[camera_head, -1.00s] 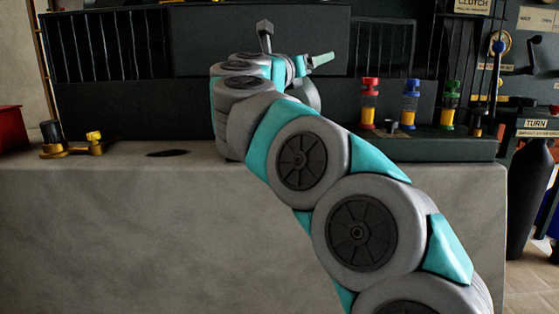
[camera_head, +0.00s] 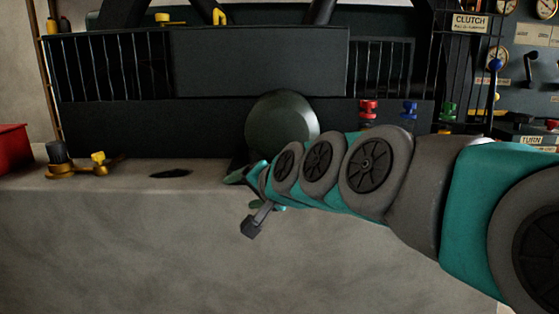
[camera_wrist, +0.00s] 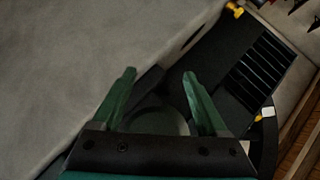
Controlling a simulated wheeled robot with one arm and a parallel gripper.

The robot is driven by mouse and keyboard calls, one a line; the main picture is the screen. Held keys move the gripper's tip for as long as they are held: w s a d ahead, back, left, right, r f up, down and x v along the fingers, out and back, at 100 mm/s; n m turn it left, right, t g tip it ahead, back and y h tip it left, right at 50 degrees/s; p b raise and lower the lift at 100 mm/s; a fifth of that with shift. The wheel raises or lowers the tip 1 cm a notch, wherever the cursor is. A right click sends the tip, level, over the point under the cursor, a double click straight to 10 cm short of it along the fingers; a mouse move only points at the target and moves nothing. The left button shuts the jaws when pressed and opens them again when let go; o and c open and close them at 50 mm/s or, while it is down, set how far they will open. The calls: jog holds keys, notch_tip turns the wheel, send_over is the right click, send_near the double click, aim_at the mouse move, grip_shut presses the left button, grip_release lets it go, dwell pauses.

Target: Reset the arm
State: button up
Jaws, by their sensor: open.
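My arm reaches in from the right in the head view, low over the grey counter (camera_head: 130,225). My gripper (camera_head: 238,178) is small there, at the counter's back edge, partly hidden by my own wrist. In the wrist view my gripper (camera_wrist: 160,76) shows two green fingers spread apart with nothing held between them. A round dark grey-green disc (camera_head: 282,125) stands on the machine front just behind my wrist. A round grey shape, likely the same disc (camera_wrist: 158,122), shows between the finger bases; I cannot tell whether it touches them.
A black machine housing (camera_head: 260,62) with barred openings rises behind the counter. Brass fittings (camera_head: 75,172) and a red box (camera_head: 12,150) lie at left. The counter's front left is clear.

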jog(key=s+d+f+n+g+h+p, duration=0.1)
jog(key=s+d+f+g+h, duration=0.1)
jog(key=s+d+f+g, duration=0.2)
jog(key=s+d+f+n+g+h+p, duration=0.1)
jog(key=s+d+f+g, duration=0.3)
jog(key=s+d+f, duration=0.6)
jog(key=s+d+f+n+g+h+p, duration=0.1)
jog(key=s+d+f+g+h, duration=0.3)
jog(key=s, duration=1.5)
jog(key=d+f+n, duration=0.1)
jog(key=d+f, duration=0.2)
jog(key=d, duration=0.1)
jog(key=shift+s+n, duration=0.2)
jog(key=shift+n, duration=0.2)
jog(key=shift+a, duration=0.1)
